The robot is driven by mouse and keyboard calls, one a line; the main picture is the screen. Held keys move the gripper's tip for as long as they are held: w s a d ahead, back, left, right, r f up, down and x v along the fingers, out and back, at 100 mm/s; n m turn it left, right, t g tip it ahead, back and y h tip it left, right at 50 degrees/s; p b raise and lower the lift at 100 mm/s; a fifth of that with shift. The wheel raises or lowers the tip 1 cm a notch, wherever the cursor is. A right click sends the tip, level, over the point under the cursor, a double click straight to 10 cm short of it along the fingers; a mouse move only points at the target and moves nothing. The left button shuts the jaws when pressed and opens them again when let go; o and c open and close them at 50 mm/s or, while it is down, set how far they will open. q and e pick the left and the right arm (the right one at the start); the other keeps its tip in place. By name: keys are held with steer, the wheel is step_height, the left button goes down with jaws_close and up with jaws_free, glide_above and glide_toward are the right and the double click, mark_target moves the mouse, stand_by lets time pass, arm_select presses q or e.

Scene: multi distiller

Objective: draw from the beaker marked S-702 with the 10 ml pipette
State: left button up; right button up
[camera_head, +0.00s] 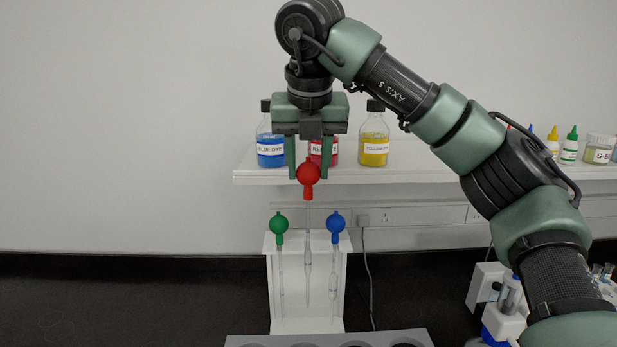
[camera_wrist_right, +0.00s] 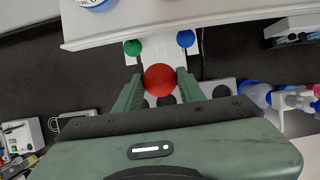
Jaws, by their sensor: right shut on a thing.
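My right gripper (camera_head: 308,172) is shut on the red bulb (camera_head: 308,172) of a glass pipette (camera_head: 308,250). The pipette hangs upright, with its bulb higher than the other two. Its lower part shows in front of the white pipette rack (camera_head: 338,300); I cannot tell whether it is clear of the rack. The right wrist view shows the red bulb (camera_wrist_right: 159,80) between the fingers. No volume marking is legible. A beaker (camera_head: 600,148) with a label starting "S-" stands at the shelf's right end; the rest of its label is unreadable. My left gripper is not in view.
Pipettes with green (camera_head: 279,223) and blue (camera_head: 336,222) bulbs stand in the rack on either side. Dye bottles, blue (camera_head: 270,150) and yellow (camera_head: 374,148) among them, stand on the wall shelf (camera_head: 430,176) behind my gripper. A grey holed block (camera_head: 240,341) lies in front.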

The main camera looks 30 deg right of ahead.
steer(key=shift+s+a, duration=0.5)
steer(key=shift+s, duration=0.55)
steer(key=shift+s+a, duration=0.45)
steer(key=shift+s, duration=0.6)
steer(key=shift+s+a, duration=0.5)
steer(key=shift+s, duration=0.55)
steer(key=shift+r, duration=0.15)
step_height(320, 180, up, 3)
steer(key=p, duration=0.2)
steer(key=shift+p, duration=0.35)
